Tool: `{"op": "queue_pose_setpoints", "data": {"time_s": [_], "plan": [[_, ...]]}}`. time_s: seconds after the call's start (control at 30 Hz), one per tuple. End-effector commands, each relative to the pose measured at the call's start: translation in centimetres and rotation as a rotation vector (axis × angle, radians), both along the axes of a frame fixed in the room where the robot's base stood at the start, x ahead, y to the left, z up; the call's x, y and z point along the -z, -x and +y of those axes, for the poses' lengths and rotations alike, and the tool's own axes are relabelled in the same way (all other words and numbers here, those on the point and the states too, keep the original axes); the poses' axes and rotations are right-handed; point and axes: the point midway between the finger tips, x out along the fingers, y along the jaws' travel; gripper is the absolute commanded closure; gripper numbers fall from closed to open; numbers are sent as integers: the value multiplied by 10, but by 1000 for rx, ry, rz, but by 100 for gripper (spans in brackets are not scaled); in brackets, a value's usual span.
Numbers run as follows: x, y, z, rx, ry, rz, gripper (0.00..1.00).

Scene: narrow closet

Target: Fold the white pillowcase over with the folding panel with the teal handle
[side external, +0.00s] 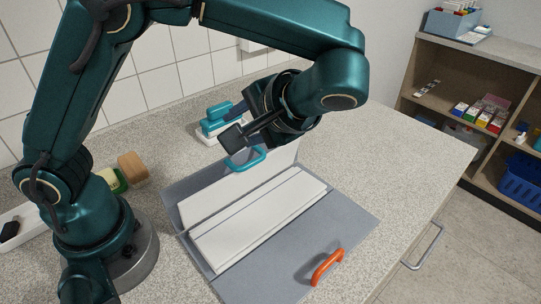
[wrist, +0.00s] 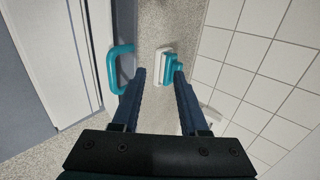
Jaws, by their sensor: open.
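The white pillowcase (side external: 262,218) lies on the grey folding board, with a raised-looking strip along its middle. The teal handle (side external: 246,159) is at the board's far edge, on the panel nearer the tiled wall; that panel looks tilted up, with white cloth on its near face. The handle also shows in the wrist view (wrist: 113,68), just left of my left finger. My gripper (side external: 232,140) is open, close above the handle. In the wrist view, no handle lies between its fingers (wrist: 161,75); I cannot tell whether the left finger touches it.
The grey panel with the orange handle (side external: 327,267) lies flat toward the front. A teal-and-white device (side external: 218,121) stands behind the board near the wall. A wooden block (side external: 132,167) is at the left. The counter right of the board is clear.

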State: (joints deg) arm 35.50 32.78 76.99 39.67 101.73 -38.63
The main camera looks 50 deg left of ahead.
Motion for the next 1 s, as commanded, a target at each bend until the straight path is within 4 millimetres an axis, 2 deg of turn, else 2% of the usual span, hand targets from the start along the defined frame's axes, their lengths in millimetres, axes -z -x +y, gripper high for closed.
{"op": "queue_pose_setpoints", "data": {"time_s": [0.2,0.4,0.8,0.83,0.9,0.93,1.0], "plan": [[-21,6,35,-5,1,-4,56],[-34,9,56,-3,1,-3,56],[-38,10,62,0,-1,0,56],[-38,10,62,0,-1,0,64],[-38,10,62,-7,-1,-8,91],[-38,10,62,-16,-1,-19,100],[-37,12,61,-58,3,-56,100]]}}
